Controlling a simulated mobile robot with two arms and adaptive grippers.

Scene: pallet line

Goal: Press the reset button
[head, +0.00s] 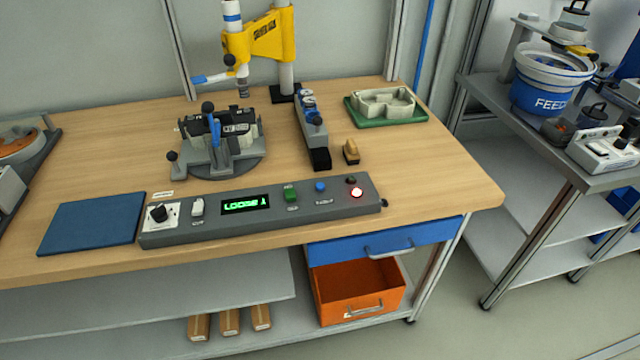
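A long grey control panel (220,230) lies along the front of the wooden workbench. A display (245,204) shows green text that seems to read "LOOSE" plus one character. A black knob (158,212) and a light switch (197,206) are at the left. Neither of my grippers is in view.
A clamping fixture (216,142) stands behind the panel. A blue mat (90,222) lies left of it. A grey block with gauges (312,130), a wooden-handled item (350,152) and a green tray (402,114) are behind right.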

